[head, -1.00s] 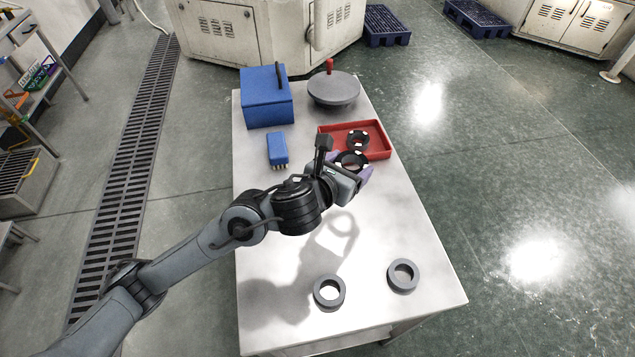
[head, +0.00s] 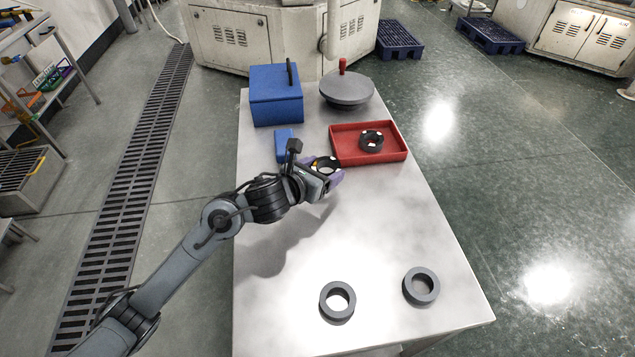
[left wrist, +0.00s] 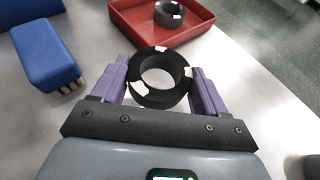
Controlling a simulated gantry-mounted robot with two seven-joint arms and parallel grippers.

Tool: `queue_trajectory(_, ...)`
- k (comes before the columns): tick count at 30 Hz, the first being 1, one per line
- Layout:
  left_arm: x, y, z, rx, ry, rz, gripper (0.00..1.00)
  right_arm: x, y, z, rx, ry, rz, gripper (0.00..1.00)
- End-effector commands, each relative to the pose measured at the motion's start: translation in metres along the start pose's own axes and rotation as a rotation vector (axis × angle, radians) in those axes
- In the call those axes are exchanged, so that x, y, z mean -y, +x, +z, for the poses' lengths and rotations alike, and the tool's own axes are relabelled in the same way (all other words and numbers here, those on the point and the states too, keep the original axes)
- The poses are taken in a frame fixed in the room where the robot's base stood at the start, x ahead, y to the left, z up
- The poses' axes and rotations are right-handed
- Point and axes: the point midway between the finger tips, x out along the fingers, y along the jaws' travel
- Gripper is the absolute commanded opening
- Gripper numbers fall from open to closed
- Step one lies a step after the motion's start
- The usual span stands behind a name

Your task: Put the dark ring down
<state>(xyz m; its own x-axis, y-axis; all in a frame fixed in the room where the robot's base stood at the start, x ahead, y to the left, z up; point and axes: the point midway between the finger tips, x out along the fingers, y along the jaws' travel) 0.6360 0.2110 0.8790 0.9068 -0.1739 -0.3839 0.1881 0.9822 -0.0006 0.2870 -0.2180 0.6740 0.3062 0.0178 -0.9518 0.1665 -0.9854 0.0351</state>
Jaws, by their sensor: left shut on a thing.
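My left gripper (head: 327,178) is shut on a dark ring (head: 320,161) with white patches. In the left wrist view, the purple fingers of the gripper (left wrist: 162,88) clasp the dark ring (left wrist: 163,101) from both sides. The ring is just left of the red tray's near corner, over the pale table; I cannot tell whether it touches the tabletop. The red tray (head: 375,160) holds another dark ring (head: 364,141) with white patches. My right gripper is not in view.
A blue brush (head: 283,136) lies close left of the gripper, partly hidden. Behind are a blue box (head: 276,105) and a grey disc with a red knob (head: 347,90). Two grey rings (head: 326,302) (head: 409,288) lie at the table's near end. The table's middle is clear.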

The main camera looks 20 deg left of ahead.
Motion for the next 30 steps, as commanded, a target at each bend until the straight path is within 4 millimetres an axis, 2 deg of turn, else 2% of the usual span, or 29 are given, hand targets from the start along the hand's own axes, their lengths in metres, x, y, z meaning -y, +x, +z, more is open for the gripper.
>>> queue_trajectory(6, -0.016, 0.006, -0.008, 0.002, 0.000, -0.001, 0.37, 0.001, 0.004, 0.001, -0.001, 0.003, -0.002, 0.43)
queue_trajectory(9, -0.017, 0.008, -0.012, 0.001, 0.000, -0.002, 0.37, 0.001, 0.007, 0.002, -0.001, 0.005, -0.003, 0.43)
queue_trajectory(18, -0.017, 0.021, -0.044, 0.001, -0.001, -0.002, 0.37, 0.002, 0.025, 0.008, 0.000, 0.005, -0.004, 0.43)
queue_trajectory(30, -0.017, 0.022, -0.046, 0.002, 0.001, -0.001, 0.37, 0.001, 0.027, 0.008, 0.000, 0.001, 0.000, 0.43)
